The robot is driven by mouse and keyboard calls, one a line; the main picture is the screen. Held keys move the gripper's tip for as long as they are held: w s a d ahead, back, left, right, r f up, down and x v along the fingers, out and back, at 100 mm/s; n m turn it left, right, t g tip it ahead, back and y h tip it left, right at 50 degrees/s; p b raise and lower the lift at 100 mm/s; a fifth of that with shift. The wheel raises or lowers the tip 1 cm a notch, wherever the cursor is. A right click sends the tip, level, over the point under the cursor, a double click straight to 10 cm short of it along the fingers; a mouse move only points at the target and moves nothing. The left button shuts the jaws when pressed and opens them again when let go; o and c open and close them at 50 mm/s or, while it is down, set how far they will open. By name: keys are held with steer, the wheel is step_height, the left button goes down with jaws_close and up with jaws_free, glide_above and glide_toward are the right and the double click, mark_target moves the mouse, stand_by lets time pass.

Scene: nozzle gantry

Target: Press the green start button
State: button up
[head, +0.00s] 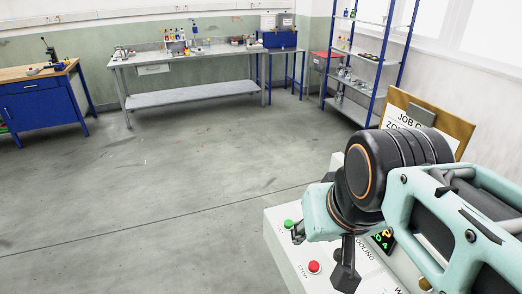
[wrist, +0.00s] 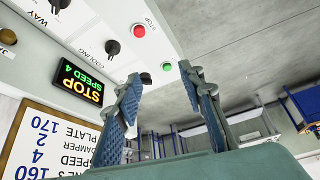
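The green start button (head: 288,224) sits on the light grey control panel (head: 285,252), near its far left corner in the head view. In the wrist view, the green button (wrist: 167,67) shows beyond and between my fingertips, unobstructed. My gripper (head: 322,254) is over the panel, fingers apart with nothing between them. In the wrist view, my open gripper (wrist: 160,82) has one finger on each side. One finger looks close to the green button in the head view; I cannot tell the exact gap. The panel display (wrist: 82,82) reads STOP, SPEED 4.
A red stop button (wrist: 139,30) sits near the green one, with black knobs (wrist: 112,47) beside it. A framed job card (wrist: 50,140) stands at the panel. A workbench (head: 195,60) and blue shelf (head: 365,60) stand far back. Open floor lies left.

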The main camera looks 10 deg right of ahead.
steer(key=shift+s, duration=0.15)
steer(key=shift+c, duration=1.2)
jaws_close()
